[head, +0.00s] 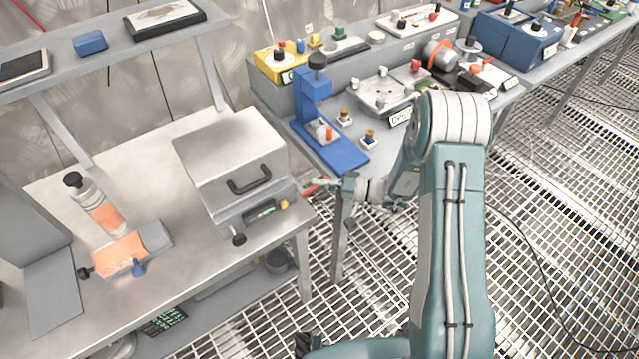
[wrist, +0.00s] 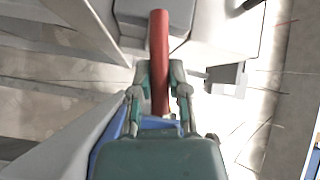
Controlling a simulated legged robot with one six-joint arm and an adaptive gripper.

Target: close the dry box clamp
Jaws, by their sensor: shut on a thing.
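The dry box (head: 225,150) is a grey metal box with a black handle on its front, on the left bench. Its lid looks down, but I cannot tell how tightly it sits. The clamp's red lever (head: 316,187) sticks out at the box's right side. My gripper (head: 335,185) reaches it from the right. In the wrist view, the red lever (wrist: 159,45) runs between the two fingers of my gripper (wrist: 159,75), which are shut on it. The lever's far end lies against the pale box side. The clamp's hook and catch are not clear.
A blue press (head: 318,115) stands on the back bench, near my wrist. A bottle (head: 95,205) and an orange-topped block (head: 120,255) sit left of the box. A gap over the grating (head: 320,260) separates the benches.

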